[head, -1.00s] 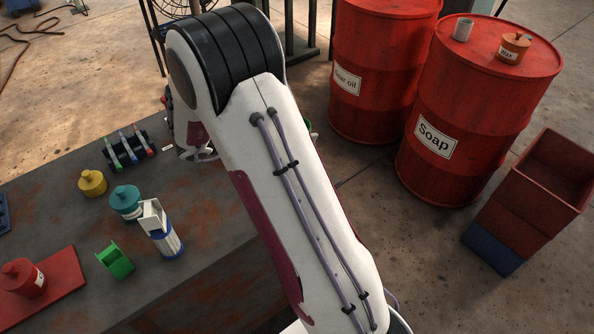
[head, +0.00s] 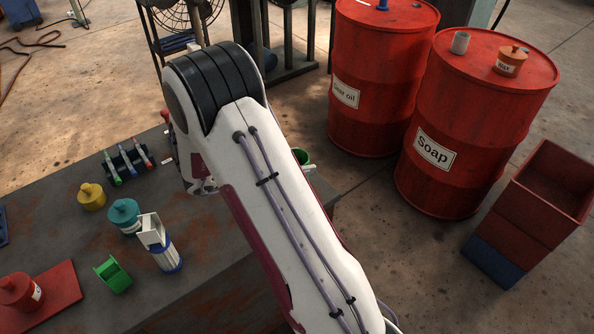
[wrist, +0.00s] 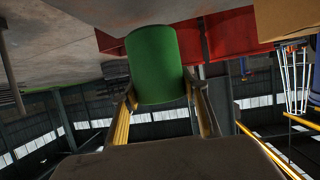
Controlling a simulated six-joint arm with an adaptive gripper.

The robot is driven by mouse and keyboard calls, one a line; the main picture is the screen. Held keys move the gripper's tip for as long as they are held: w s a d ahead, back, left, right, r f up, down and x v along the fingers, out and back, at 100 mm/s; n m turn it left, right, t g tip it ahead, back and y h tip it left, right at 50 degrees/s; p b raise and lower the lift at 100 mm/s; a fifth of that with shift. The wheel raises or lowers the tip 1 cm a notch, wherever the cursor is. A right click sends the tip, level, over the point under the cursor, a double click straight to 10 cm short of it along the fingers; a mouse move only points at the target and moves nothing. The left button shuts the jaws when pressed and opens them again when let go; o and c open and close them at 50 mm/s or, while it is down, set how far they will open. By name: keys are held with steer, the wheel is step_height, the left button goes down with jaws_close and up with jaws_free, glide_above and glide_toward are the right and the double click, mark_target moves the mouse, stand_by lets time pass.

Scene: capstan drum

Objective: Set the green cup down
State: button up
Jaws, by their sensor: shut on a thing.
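The green cup (wrist: 155,65) is between the two fingers of my gripper (wrist: 163,97) in the wrist view. The gripper is shut on it. In the head view a bit of the cup (head: 302,157) shows past the right edge of my arm, near the table's right end.
The table (head: 200,235) holds a yellow pot (head: 91,197), a teal pot (head: 124,213), a blue-white canister (head: 165,254), a green holder (head: 113,274) and a marker rack (head: 127,163).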

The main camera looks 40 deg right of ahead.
steer(key=shift+f, duration=1.9)
steer(key=shift+f, duration=0.1)
steer(key=o, duration=1)
steer(key=shift+a, duration=0.1)
steer(key=v, duration=1.2)
